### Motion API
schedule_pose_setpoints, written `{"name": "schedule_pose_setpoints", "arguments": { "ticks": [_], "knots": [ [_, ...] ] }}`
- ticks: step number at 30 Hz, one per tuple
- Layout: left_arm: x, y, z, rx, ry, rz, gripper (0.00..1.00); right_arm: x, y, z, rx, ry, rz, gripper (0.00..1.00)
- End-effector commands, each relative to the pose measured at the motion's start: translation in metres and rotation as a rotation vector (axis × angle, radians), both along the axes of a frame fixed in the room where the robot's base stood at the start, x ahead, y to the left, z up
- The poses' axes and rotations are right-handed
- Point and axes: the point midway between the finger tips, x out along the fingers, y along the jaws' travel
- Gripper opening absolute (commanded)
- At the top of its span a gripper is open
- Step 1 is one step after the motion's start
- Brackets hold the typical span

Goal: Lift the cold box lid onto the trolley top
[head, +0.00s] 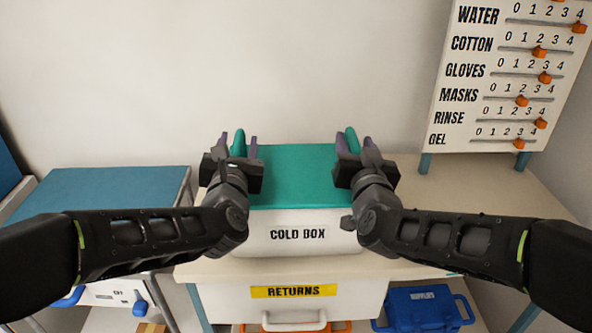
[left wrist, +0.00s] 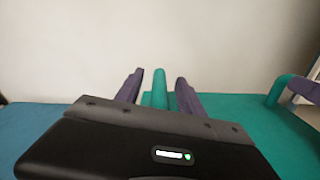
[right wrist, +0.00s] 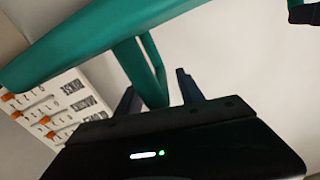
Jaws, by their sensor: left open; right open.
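The cold box (head: 298,240) is a white box on the counter, with a flat teal lid (head: 295,178) on top. The lid has a teal handle at each side. My left gripper (head: 238,147) is open, its purple fingers on either side of the left handle. In the left wrist view the left handle (left wrist: 158,88) stands between the fingers with gaps. My right gripper (head: 354,145) is open at the right handle (head: 352,138). In the right wrist view a teal handle post (right wrist: 150,75) lies between its fingers. The trolley top (head: 110,190) is blue-teal, left of the counter.
The counter (head: 470,190) is clear right of the box. A board with sliders (head: 505,75) stands at the back right. A returns drawer (head: 293,292) is below the box, and a blue case (head: 425,308) is low at the right. The trolley top looks bare.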

Motion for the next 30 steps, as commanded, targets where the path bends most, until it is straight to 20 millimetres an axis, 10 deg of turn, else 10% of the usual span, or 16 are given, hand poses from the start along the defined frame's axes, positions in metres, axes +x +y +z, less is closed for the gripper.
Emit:
{"name": "schedule_pose_setpoints", "arguments": {
  "ticks": [20, 30],
  "knots": [
    [-0.0005, -0.0002, 0.0000, 0.000, 0.000, 0.000, 0.00, -0.0004, -0.0002, 0.0000, 0.001, 0.000, 0.000, 0.00],
    [-0.0006, -0.0004, -0.0001, 0.000, 0.000, -0.001, 0.00, -0.0004, -0.0004, -0.0001, 0.001, 0.000, -0.001, 0.00]
  ]
}}
